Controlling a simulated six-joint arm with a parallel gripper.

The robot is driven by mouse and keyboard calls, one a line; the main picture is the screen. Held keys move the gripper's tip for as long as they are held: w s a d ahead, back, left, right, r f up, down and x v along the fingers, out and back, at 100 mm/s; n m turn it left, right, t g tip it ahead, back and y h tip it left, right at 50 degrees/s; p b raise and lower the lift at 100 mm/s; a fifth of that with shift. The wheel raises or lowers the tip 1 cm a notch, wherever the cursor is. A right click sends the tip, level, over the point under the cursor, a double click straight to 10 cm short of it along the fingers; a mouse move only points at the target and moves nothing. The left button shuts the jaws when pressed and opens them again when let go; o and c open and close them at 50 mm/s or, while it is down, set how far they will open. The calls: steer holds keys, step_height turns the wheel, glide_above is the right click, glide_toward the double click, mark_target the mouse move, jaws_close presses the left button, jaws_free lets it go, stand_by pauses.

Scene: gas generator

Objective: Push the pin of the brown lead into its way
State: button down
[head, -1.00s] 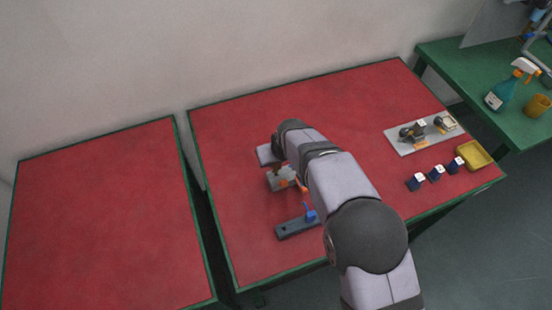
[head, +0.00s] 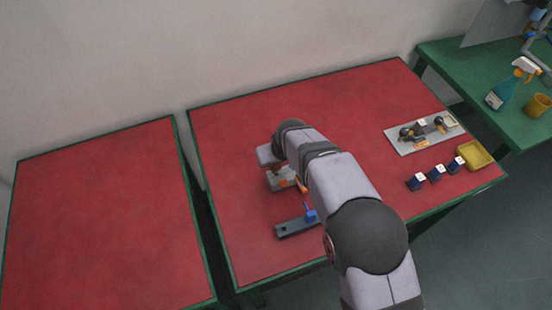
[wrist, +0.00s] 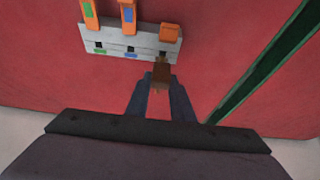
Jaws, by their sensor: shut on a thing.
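The grey connector block (wrist: 130,40) lies on the red table, with three small square ways along its near face. Orange levers sit above them; the left one has a green patch, the middle one a blue patch. The right lever (wrist: 170,32) looks shorter and plain. My gripper (wrist: 163,80) is shut on the brown lead (wrist: 161,72), which sits between its two dark fingers. The lead's narrow tip points at the right way and is at or very near its mouth; I cannot tell whether it is inside. In the head view the connector block (head: 281,179) is partly hidden by my arm.
A dark rail (head: 292,228) with a blue piece lies in front of the connector. At right are a grey plate (head: 400,146) with parts, several dark blocks with white tops and a yellow tray (head: 478,156). The table's left part is clear.

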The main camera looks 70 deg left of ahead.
steer(key=shift+f+b, duration=1.25)
steer(key=shift+f, duration=0.5)
steer(key=c, duration=1.5)
jaws_free()
steer(key=shift+o, duration=0.2)
steer(key=shift+r, duration=0.1)
steer(key=b+v, duration=0.2)
steer(key=v, duration=0.5)
steer(key=shift+r, duration=0.1)
